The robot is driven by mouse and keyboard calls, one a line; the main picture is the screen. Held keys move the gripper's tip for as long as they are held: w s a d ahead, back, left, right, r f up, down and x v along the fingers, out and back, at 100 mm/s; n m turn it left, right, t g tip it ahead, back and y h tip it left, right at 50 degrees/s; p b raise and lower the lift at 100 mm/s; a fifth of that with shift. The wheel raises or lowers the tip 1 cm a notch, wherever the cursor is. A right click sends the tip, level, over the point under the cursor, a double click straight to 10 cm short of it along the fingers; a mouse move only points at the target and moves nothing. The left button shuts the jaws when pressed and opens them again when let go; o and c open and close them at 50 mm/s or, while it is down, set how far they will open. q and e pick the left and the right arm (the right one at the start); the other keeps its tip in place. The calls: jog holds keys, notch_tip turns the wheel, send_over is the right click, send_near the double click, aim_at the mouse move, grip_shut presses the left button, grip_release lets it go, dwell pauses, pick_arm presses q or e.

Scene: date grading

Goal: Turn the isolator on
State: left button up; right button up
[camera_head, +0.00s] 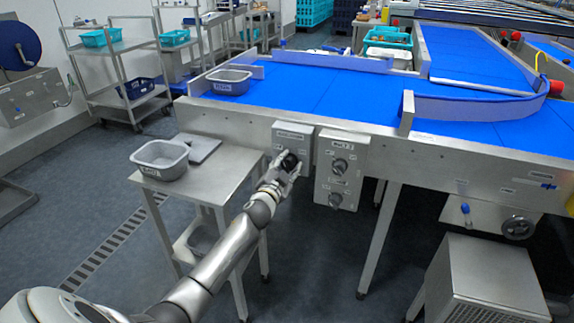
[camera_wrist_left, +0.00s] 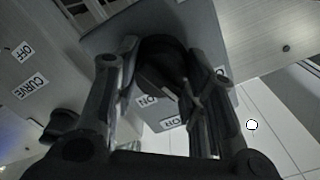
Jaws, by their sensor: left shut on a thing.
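The isolator is a grey box (camera_head: 292,136) on the front side of the blue conveyor, with a dark rotary knob (camera_head: 289,161). My left gripper (camera_head: 285,165) reaches it from below and is shut on the knob. In the left wrist view the dark knob (camera_wrist_left: 163,55) lies between the two fingers of my left gripper (camera_wrist_left: 160,85). My right gripper is not in view.
A second control box (camera_head: 341,168) with two knobs sits just right of the isolator. A steel side table (camera_head: 215,172) with a grey tub (camera_head: 160,160) stands to the left. Another grey tub (camera_head: 228,81) is on the blue belt (camera_head: 300,90). A steel cabinet (camera_head: 485,280) stands at lower right.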

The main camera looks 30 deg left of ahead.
pick_arm(q)
jog(key=shift+m, duration=1)
jog(key=m, duration=0.3)
jog(key=shift+f+m, duration=0.15)
jog(key=shift+m, duration=0.25)
jog(key=m, duration=0.3)
jog(key=shift+d, duration=0.1)
jog(key=m, duration=0.2)
jog(key=shift+f+m, duration=0.1)
jog(key=shift+m, duration=0.7)
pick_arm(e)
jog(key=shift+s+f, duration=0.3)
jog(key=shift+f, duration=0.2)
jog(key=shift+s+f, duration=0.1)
pick_arm(q)
jog(key=o, duration=1)
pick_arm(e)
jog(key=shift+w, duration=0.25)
